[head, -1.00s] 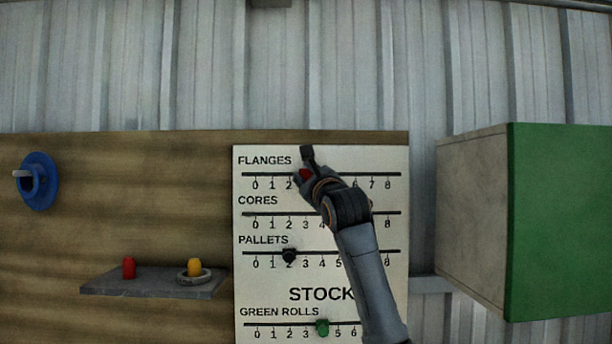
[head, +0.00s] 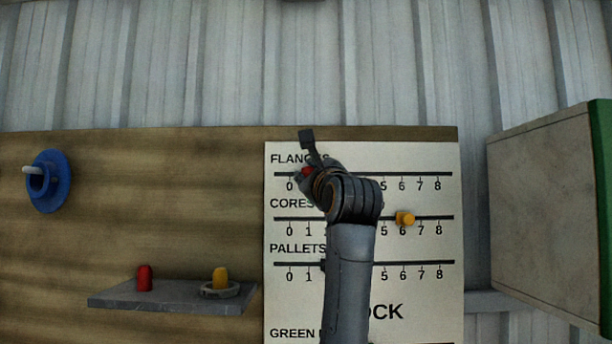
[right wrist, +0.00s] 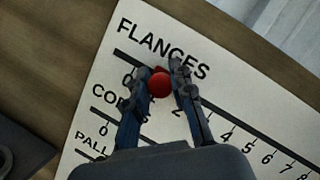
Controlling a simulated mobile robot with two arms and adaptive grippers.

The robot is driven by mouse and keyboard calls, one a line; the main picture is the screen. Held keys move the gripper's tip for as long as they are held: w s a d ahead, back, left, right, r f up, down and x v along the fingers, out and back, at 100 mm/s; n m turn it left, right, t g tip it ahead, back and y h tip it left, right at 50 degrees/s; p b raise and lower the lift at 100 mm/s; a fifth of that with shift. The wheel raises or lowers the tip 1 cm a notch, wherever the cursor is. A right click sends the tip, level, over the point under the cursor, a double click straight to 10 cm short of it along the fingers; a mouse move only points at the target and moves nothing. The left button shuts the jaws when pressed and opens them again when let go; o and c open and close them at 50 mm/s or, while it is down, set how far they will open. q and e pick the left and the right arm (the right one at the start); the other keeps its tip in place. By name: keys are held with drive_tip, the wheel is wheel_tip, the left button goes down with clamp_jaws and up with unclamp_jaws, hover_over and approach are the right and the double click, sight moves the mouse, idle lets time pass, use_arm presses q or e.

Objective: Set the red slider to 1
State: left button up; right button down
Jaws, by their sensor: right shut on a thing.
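The red slider (head: 307,171) sits on the FLANGES line, the top scale of the white board (head: 415,155). My right gripper (head: 308,165) is shut on the red slider; its arm comes up from below. In the right wrist view the round red knob (right wrist: 160,84) is between the two fingers (right wrist: 159,74). The slider stands right of the 0 mark and left of the 2, at about 1. The numeral 1 is hidden by the gripper. My left gripper is not in view.
A yellow slider (head: 405,218) is at about 6 on the CORES line. My forearm covers the middle of the board. A grey shelf (head: 115,296) at left holds a red peg (head: 144,278) and a yellow peg (head: 220,278). A green-sided box (head: 550,210) juts out at right.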

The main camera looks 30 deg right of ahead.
drive_tip(key=c, duration=1.1)
unclamp_jaws()
drive_tip(key=shift+s+d+r, duration=0.15)
drive_tip(key=shift+c, duration=0.2)
drive_tip(key=shift+a, duration=0.25)
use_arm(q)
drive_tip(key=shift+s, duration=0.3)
use_arm(e)
drive_tip(key=v, duration=1.2)
